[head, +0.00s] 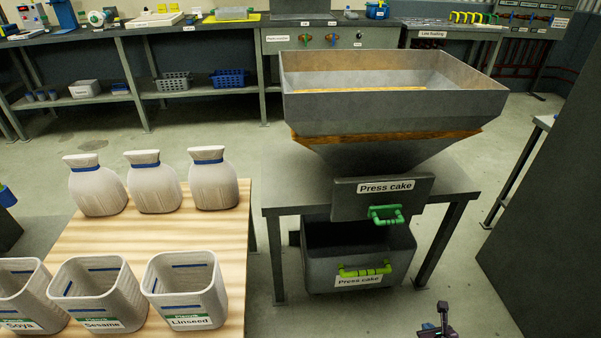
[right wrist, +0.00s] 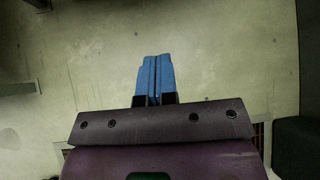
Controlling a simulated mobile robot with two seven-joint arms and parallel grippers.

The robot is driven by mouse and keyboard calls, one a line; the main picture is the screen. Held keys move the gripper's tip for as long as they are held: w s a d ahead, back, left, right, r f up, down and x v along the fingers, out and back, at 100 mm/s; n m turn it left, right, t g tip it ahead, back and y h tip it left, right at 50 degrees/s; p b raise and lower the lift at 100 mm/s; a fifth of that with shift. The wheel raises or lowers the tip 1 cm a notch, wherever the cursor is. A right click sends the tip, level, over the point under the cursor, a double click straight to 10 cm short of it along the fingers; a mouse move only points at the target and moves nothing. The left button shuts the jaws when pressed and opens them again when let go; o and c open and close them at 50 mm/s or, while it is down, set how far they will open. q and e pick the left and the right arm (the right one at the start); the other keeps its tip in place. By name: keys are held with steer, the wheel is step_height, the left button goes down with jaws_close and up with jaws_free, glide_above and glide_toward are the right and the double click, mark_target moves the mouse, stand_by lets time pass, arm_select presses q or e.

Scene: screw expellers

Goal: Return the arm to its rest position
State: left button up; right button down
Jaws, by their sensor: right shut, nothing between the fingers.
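My right gripper (head: 443,318) shows at the bottom edge of the head view, low in front of the press cake stand and apart from it. In the right wrist view its blue fingers (right wrist: 154,78) are pressed together with nothing between them, over bare floor. Most of the right arm is outside the head view. My left gripper is not in view.
A grey hopper (head: 390,105) stands on a metal table, above a press cake bin (head: 358,255). A wooden table (head: 222,250) on the left holds sacks and labelled containers. A dark cabinet (head: 550,210) stands at right. Floor between stand and cabinet is clear.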

steer(key=s+a+r+m+y, duration=0.1)
steer(key=s+a+r+m, duration=0.15)
steer(key=s+m, duration=0.65)
steer(key=s+a+r+m, duration=0.25)
steer(key=s+m, duration=0.35)
steer(key=s, duration=0.4)
steer(key=s+r+m+y, duration=0.1)
steer(key=s+r+m, duration=0.5)
steer(key=r+m, duration=0.3)
steer(key=s+r+m, duration=0.6)
steer(key=s+r, duration=0.1)
steer(key=r, duration=0.4)
steer(key=shift+w+a+f+m+h, duration=0.5)
steer(key=shift+w+a+f+m, duration=0.1)
steer(key=shift+a+m, duration=2.1)
arm_select(q)
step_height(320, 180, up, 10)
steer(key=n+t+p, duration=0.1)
steer(key=p, duration=1.1)
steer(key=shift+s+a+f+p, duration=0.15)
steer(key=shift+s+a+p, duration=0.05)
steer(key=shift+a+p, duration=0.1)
arm_select(e)
step_height(320, 180, up, 10)
steer(key=t, duration=0.1)
steer(key=shift+m+t, duration=0.4)
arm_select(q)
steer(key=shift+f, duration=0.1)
arm_select(e)
steer(key=shift+w+d+f, duration=0.1)
